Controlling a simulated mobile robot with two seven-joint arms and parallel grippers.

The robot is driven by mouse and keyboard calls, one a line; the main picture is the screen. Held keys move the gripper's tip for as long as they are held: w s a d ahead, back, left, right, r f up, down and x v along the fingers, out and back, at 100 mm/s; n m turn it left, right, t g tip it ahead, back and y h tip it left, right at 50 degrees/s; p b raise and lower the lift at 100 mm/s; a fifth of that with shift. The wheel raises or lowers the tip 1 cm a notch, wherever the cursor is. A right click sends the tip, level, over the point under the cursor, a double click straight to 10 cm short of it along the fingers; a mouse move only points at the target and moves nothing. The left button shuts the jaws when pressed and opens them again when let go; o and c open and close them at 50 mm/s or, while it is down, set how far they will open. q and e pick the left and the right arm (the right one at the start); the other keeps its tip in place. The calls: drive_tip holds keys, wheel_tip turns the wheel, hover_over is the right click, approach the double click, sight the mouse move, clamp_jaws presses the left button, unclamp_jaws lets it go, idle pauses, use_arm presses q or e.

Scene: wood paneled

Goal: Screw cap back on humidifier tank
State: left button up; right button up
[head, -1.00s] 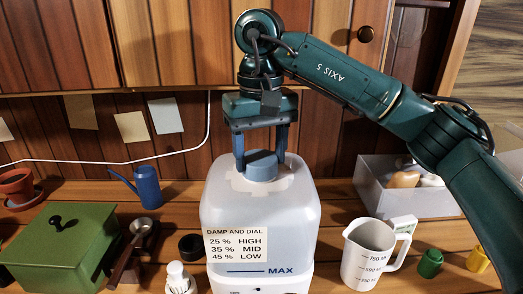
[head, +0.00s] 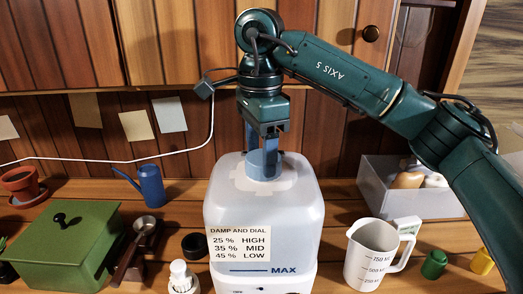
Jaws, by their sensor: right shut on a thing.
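The translucent white humidifier tank (head: 305,215) stands upright on its white base at the middle of the counter, with a label and a MAX line on its front. A blue cap (head: 264,165) sits at the neck on top of the tank. My right gripper (head: 264,160) points straight down from above, its blue fingers shut on the cap. Whether the threads are engaged is hidden. My left gripper is not in view.
A green box (head: 55,240), a blue watering can (head: 150,186) and a small white bottle (head: 181,277) are at left. A measuring jug (head: 368,256) and a grey bin (head: 400,200) are at right. Wooden cabinets (head: 165,45) hang behind the arm.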

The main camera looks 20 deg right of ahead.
drive_tip(key=m, duration=0.3)
drive_tip(key=o, duration=1.2)
drive_tip(key=shift+o, duration=0.2)
